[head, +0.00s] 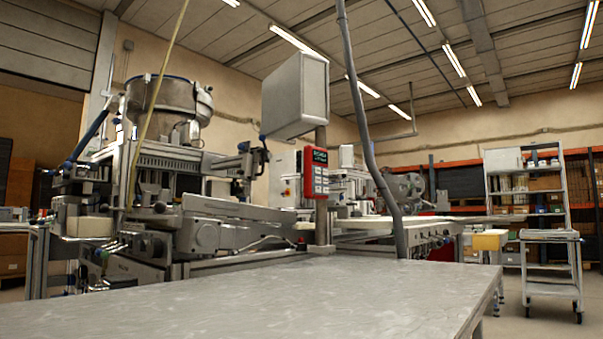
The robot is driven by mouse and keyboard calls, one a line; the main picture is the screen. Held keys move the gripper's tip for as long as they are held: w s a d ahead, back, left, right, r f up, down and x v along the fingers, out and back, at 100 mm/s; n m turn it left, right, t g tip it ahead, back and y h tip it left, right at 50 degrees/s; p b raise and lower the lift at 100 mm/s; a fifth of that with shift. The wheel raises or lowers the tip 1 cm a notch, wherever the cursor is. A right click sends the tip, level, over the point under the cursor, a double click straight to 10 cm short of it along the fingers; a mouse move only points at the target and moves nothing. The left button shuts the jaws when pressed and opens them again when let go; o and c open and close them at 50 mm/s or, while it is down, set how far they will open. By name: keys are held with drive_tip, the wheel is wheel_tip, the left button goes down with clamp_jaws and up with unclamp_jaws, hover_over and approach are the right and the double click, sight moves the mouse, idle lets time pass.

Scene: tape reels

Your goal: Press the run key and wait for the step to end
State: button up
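A red control panel (315,172) with a small dark display at its top and several pale keys below hangs on a grey post behind the far edge of the table. The keys (320,180) are too small for me to read, so I cannot tell which is the run key. The panel faces me, tilted slightly. A grey box-shaped screen housing (295,95) sits above it on the same post. My gripper is not in the head view.
A bare grey metal table (270,295) fills the foreground. Machinery with a round metal bowl (168,100) stands behind it at left. A dark cable (368,140) hangs down right of the panel. A wheeled cart (548,262) and shelving stand at right, with open floor nearby.

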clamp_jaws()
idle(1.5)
